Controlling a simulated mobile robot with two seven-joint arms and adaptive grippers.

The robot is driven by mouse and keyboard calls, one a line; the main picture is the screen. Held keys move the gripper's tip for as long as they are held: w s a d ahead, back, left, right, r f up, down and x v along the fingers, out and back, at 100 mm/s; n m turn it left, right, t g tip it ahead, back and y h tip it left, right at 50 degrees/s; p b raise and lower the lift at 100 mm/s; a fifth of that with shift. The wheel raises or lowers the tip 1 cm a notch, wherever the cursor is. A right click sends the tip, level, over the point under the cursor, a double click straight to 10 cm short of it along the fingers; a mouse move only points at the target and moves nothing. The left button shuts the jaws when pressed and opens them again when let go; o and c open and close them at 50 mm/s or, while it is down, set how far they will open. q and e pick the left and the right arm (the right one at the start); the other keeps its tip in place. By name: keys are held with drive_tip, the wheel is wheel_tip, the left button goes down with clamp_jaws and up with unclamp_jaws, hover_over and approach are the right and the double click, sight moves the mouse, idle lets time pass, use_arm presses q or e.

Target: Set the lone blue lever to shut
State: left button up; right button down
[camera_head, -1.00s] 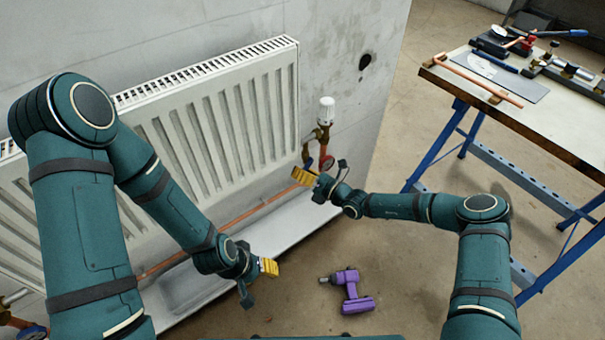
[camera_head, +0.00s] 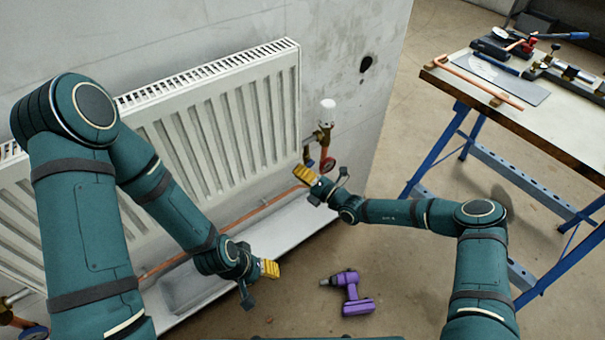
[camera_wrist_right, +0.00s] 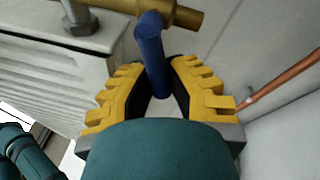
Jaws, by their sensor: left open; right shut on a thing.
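The blue lever (camera_wrist_right: 150,48) shows in the right wrist view, fixed to a brass valve body (camera_wrist_right: 185,14) and reaching down between yellow finger pads. My right gripper (camera_wrist_right: 157,68) is shut on this lever. In the head view the same gripper (camera_head: 305,175) is at the valve (camera_head: 322,135) by the radiator's lower right end; its fingers and wrist hide most of the lever there. My left gripper (camera_head: 268,269) is open and empty, low in front of the radiator and away from the valve.
The white radiator (camera_head: 215,135) hangs on the grey wall. A copper pipe (camera_head: 270,202) runs beneath it, above a white ledge. A purple drill (camera_head: 349,293) lies on the floor. A workbench (camera_head: 505,105) with blue legs and tools stands at the right.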

drive_tip(key=shift+r+m, duration=0.2)
drive_tip(key=shift+m, duration=0.2)
drive_tip(key=c, duration=0.9)
unclamp_jaws()
drive_tip(key=v, duration=1.2)
drive_tip(key=shift+f, duration=0.15)
